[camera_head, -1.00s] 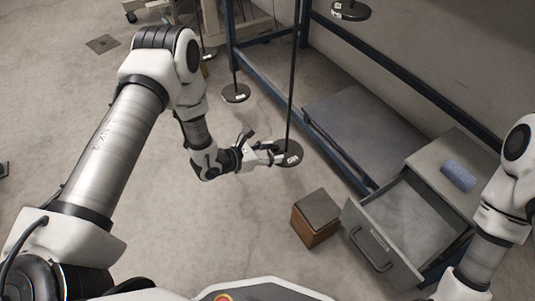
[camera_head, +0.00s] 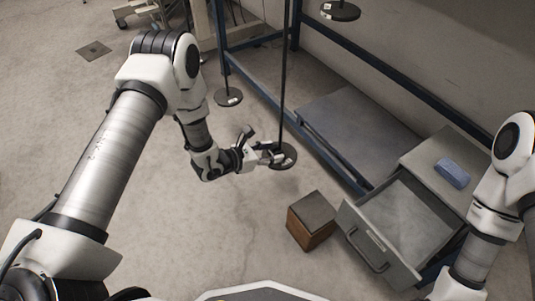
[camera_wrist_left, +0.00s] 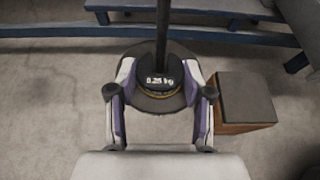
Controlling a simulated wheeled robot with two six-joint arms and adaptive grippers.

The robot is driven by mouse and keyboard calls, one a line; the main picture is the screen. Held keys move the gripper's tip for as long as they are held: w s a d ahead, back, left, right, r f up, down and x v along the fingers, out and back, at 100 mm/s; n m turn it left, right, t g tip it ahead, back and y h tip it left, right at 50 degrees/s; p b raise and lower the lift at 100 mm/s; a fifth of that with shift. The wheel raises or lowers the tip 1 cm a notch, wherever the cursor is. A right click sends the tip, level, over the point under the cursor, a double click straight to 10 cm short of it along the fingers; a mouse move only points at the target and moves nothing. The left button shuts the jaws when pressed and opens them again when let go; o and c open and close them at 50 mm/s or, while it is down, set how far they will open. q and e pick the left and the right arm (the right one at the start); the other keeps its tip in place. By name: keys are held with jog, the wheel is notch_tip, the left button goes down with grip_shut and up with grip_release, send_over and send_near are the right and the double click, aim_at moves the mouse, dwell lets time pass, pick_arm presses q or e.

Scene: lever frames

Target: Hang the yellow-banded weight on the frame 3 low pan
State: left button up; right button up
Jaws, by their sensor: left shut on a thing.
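My left gripper (camera_head: 268,154) is at the low hanging pan (camera_head: 286,163), a dark disc on a long rod. In the left wrist view, the gripper (camera_wrist_left: 160,82) has one finger on each side of a dark weight (camera_wrist_left: 160,76) marked 0.25 kg, with a thin yellow band at its lower edge. The gripper is shut on this weight. The weight sits close against the rod (camera_wrist_left: 162,35), over the pan disc (camera_wrist_left: 163,103); whether it rests on the disc is unclear. My right gripper is outside the view; only part of that arm shows.
Other pans hang at the back left (camera_head: 228,97) and top right (camera_head: 340,11). A brown box (camera_head: 311,222) stands on the floor right of the gripper. An open drawer (camera_head: 376,245) and a cabinet with a blue block (camera_head: 453,172) stand right. Floor at left is clear.

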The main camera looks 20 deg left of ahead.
pick_arm(q)
jog(key=shift+w+d, duration=0.55)
jog(key=shift+w, duration=0.15)
dwell(0.5)
jog(key=shift+f+b, duration=0.4)
jog(key=shift+b, duration=0.1)
dwell(0.4)
jog(key=o, duration=1.3)
jog(key=shift+p+v, duration=1.7)
jog(key=shift+v, duration=0.75)
jog(key=shift+p+v, duration=0.5)
jog(key=shift+v, duration=0.4)
jog(key=shift+s+a, duration=0.1)
jog(key=shift+s, duration=0.05)
